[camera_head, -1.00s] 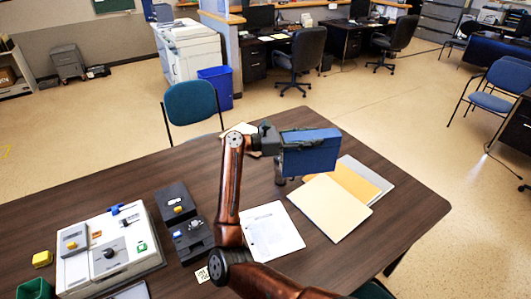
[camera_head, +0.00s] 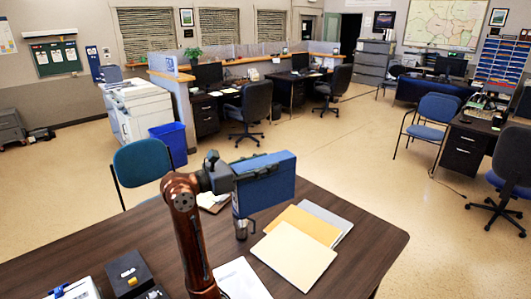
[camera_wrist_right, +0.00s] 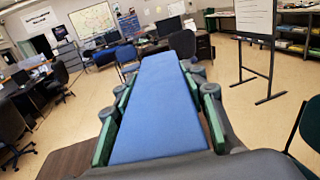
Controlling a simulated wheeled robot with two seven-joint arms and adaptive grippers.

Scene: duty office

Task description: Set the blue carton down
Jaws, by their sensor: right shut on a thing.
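The blue carton (camera_head: 264,185) is held up above the far part of the brown table (camera_head: 336,262). My right gripper (camera_head: 238,180) is shut on it from the left side. In the right wrist view the carton (camera_wrist_right: 158,110) lies lengthwise between the two green-padded fingers of my right gripper (camera_wrist_right: 160,120). The carton looks clear of the tabletop. My left gripper is not in view.
A dark box (camera_head: 129,273) is at lower left. A teal chair (camera_head: 144,160) stands beyond the table.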

